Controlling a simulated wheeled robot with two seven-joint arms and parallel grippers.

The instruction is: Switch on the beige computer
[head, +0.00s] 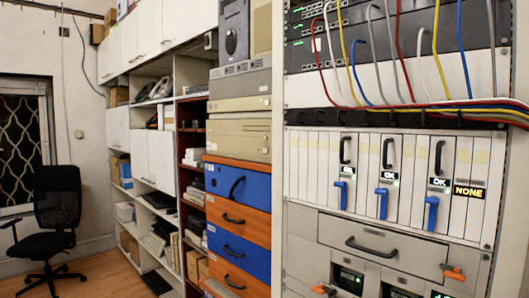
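A beige computer case (237,138) lies flat on top of the orange and blue drawer unit, left of the tall rack. A greyer desktop case (240,88) is stacked on it. A dark grey tower-like unit (233,30) stands above them. The right ends of the stack are close to or cut off by the rack's pale side panel. The power button and any lit lamp on the beige case are too small to tell. Neither of my grippers is in view.
The rack (279,180) fills the right side, with coloured cables, module handles and a grey drawer (380,242). The blue and orange drawers (237,187) stand below the computers. Shelves (150,200) line the wall. A black office chair (55,225) stands at left on wooden floor.

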